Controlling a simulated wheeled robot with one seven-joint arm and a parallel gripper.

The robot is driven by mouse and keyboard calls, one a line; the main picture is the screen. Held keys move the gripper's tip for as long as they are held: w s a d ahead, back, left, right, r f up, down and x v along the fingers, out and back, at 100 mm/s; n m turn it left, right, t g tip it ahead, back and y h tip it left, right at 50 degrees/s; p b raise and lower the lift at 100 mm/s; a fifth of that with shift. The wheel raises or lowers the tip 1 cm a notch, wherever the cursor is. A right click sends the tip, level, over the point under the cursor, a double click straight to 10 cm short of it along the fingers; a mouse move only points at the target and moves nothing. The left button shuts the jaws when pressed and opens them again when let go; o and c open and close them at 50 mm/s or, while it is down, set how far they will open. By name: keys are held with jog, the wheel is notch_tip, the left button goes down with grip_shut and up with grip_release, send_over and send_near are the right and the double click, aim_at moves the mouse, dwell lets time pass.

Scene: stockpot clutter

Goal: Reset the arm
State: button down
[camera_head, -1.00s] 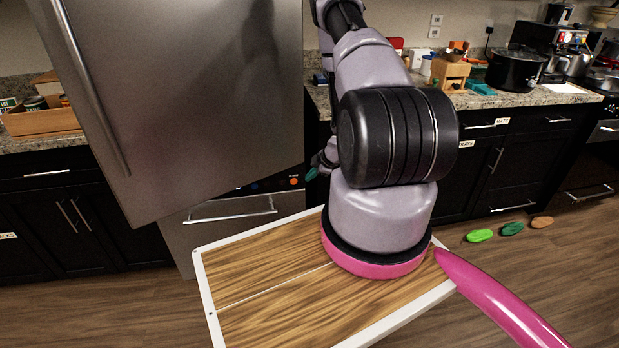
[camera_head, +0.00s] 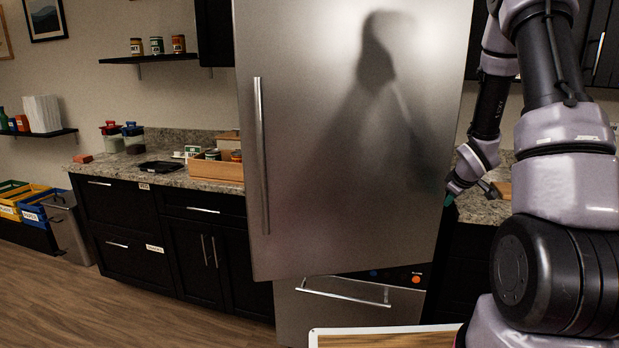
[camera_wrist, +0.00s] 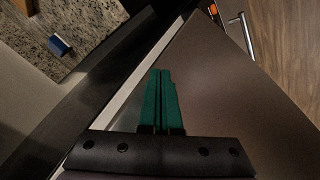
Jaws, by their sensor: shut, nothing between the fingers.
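My gripper (camera_wrist: 162,98) has green fingers that lie together, shut and empty, in the wrist view. In the head view my arm is at the right, bent, and my gripper (camera_head: 449,199) is partly hidden at the right edge of the fridge door. The steel fridge door (camera_head: 340,150) stands close beside it, swung open at an angle. The door's flat surface also fills the middle of the wrist view (camera_wrist: 225,100), under the fingers. I cannot tell whether the fingers touch it.
The freezer drawer (camera_head: 345,303) is below the door. The left counter (camera_head: 130,172) holds a wooden crate (camera_head: 215,170), jars and a black tray (camera_head: 162,167). Yellow and blue bins (camera_head: 30,205) stand at far left. The floor at lower left is clear. A blue item (camera_wrist: 60,46) lies on a counter in the wrist view.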

jog(key=s+a+r+m, duration=0.3)
jog(key=s+a+r, duration=0.15)
jog(key=r, duration=0.65)
jog(key=s+a+r+m, duration=0.35)
jog(key=s+r, duration=0.25)
jog(key=r, duration=0.5)
jog(key=s+a+r+m+y, duration=0.1)
jog(key=s+a+r, duration=0.3)
jog(key=s, duration=0.6)
jog(key=s+a+r+m+y, duration=0.2)
jog(key=s+a+r+m, duration=0.2)
jog(key=s+a, duration=0.3)
jog(key=s, duration=0.2)
jog(key=shift+s+r, duration=0.3)
jog(key=shift+s, duration=0.1)
jog(key=shift+w, duration=0.1)
